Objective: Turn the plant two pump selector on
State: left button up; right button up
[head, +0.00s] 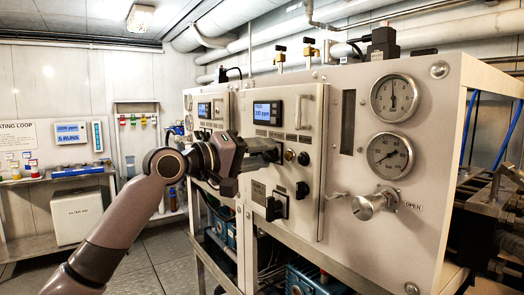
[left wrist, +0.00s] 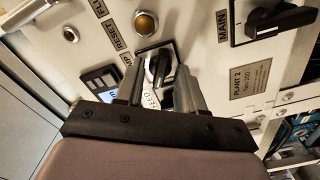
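The plant two panel (head: 315,110) is the nearer of two control panels on the cabinet, with a lit display (head: 267,113). In the left wrist view a black selector knob (left wrist: 159,67) sits on the panel, beside an amber button (left wrist: 146,23) and near a plate reading PLANT 2 (left wrist: 251,79). My left gripper (head: 270,150) is at the panel face, below the display. In the left wrist view its fingers (left wrist: 160,78) are spread on either side of the knob, with gaps showing. My right gripper is not in view.
A black main switch (head: 276,208) sits low on the panel; it also shows in the left wrist view (left wrist: 280,20). Gauges (head: 394,98) and a metal valve knob (head: 372,204) are to the right. The floor (head: 150,265) at the left is clear.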

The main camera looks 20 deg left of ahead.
pick_arm(q)
jog(key=shift+w+d, duration=0.2)
grip_shut()
